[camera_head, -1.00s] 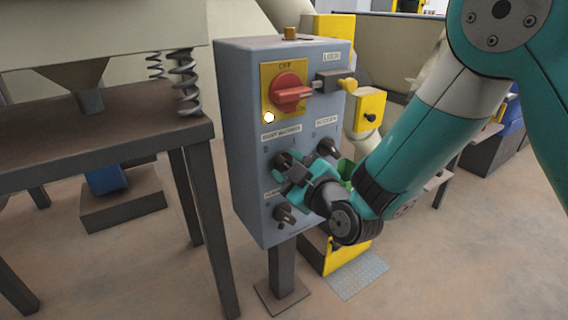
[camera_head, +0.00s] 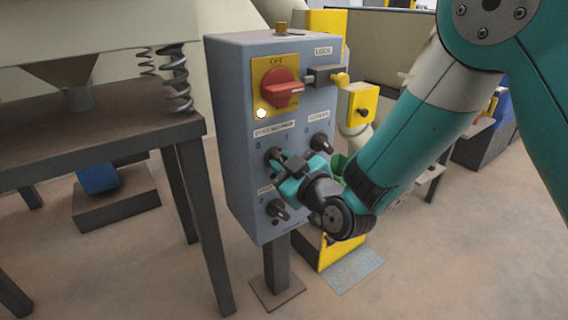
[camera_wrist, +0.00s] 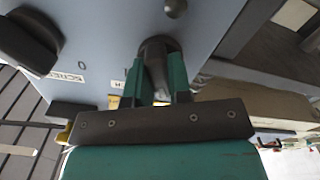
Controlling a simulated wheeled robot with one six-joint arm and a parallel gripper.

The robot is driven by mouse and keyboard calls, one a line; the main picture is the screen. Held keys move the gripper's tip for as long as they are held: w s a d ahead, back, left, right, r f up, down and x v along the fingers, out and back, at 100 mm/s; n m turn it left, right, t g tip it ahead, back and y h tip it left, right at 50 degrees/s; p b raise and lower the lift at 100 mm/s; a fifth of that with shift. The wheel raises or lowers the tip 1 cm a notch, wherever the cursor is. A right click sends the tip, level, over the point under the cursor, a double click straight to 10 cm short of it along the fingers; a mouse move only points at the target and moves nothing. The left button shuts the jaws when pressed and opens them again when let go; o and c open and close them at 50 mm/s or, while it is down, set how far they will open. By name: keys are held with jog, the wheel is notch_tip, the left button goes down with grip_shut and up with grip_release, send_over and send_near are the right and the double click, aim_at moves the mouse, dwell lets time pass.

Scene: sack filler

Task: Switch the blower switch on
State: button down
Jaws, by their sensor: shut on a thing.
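A grey control panel (camera_head: 226,130) stands on a post, with black rotary switches on its lower half. My gripper (camera_head: 280,160) is at the left switch of the upper pair (camera_head: 271,154), below a small label too blurred to read for sure. In the wrist view, my gripper's teal fingers (camera_wrist: 155,85) lie on both sides of a black knob (camera_wrist: 154,50) and are shut on it. I cannot read whether this is the blower switch. The knob's pointing direction is mostly hidden.
A second switch (camera_head: 320,143) is to the right and another (camera_head: 277,209) is below. A brown table (camera_head: 100,140) stands at left.

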jog(key=m, duration=0.6)
jog(key=shift+r+m, duration=0.15)
jog(key=shift+m, duration=0.15)
jog(key=m, duration=0.6)
jog(key=shift+w+p, duration=0.1)
jog(key=shift+p, duration=0.3)
jog(key=shift+r+m, duration=0.1)
jog(key=shift+m, duration=0.2)
jog(key=c, duration=1)
grip_release()
jog(key=shift+d, duration=0.1)
jog(key=shift+c, duration=0.2)
jog(key=shift+f, duration=0.2)
